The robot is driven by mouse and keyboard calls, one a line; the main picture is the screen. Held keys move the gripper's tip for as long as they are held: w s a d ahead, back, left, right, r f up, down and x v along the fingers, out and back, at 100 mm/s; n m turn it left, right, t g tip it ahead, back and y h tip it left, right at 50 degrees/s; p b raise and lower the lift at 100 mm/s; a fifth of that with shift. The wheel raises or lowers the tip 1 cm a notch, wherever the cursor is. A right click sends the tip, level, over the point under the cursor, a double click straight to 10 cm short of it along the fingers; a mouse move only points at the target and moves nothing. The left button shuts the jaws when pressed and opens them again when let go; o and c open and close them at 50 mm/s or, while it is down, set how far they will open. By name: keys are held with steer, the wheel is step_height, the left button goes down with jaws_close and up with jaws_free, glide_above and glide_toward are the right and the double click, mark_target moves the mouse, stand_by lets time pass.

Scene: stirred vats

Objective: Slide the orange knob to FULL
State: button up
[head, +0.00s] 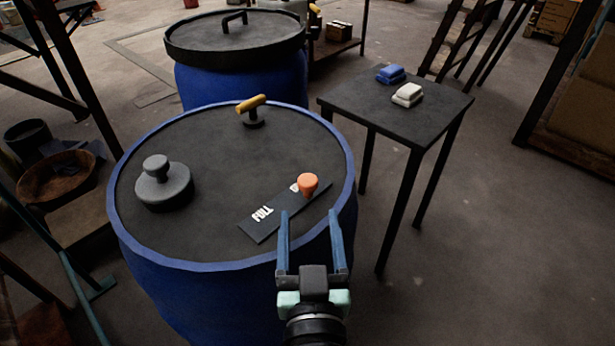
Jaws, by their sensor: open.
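The orange knob (308,183) stands near the right end of a dark slide plate (278,218) on the lid of the near blue vat (180,262). White FULL lettering (262,214) is at the plate's left end. Another white mark, partly hidden by the knob, is at the right end. My gripper (309,213) is open and empty, with its two blue fingers pointing toward the knob. The knob shows just beyond the fingertips, in line with the gap between them. I cannot tell whether the fingers touch the plate.
A grey round knob (164,184) and a yellow-handled lever (251,108) stand on the same lid. A dark side table (430,118) at right holds a blue block (391,74) and a cream block (407,95). A second lidded vat (240,85) stands behind.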

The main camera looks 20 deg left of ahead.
mark_target(308, 189)
steer(key=x, duration=0.9)
jaws_close()
stand_by(1.3)
